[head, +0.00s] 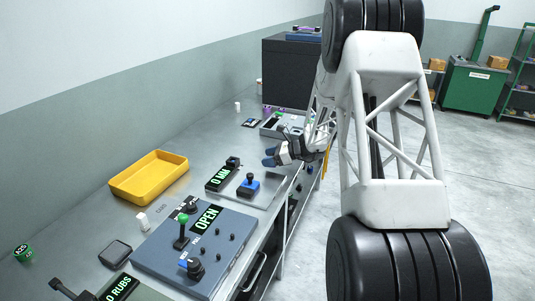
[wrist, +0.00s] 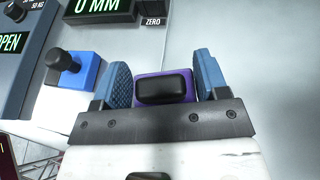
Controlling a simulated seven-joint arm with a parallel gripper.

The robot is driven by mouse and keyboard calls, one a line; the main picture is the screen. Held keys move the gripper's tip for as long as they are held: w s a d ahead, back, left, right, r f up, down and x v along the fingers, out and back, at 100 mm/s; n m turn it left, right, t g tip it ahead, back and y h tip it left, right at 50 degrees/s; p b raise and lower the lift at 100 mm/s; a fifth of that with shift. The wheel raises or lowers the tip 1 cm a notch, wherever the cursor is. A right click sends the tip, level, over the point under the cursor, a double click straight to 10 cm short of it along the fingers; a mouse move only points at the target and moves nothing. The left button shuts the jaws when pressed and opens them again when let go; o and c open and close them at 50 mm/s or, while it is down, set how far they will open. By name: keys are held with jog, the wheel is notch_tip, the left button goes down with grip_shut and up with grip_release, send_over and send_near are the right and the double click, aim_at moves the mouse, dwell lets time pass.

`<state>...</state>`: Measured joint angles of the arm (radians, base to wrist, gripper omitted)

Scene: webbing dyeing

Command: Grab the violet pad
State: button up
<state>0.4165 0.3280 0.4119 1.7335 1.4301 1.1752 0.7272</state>
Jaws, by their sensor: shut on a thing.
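The violet pad (wrist: 188,75) shows in the wrist view as a violet block with a black rounded piece (wrist: 163,86) on top. My gripper (wrist: 163,80) has its two blue fingers on either side of it and is shut on it. In the head view my gripper (head: 270,157) is over the grey bench, close to its front edge. There the pad is too small or hidden to make out between the fingers.
A blue block with a black knob (head: 249,185) stands close to my gripper, left of the fingers in the wrist view. A "0 MM" display (head: 218,178), an "OPEN" panel (head: 160,255) and a yellow tray (head: 150,177) are on the bench (head: 105,225). A dark cabinet (head: 290,75) stands behind.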

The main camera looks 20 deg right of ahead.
jog(key=s, duration=0.3)
jog(key=s+a, duration=0.1)
jog(key=s, duration=0.2)
jog(key=s+a+r, duration=0.1)
jog(key=s, duration=0.2)
jog(key=shift+s, duration=0.1)
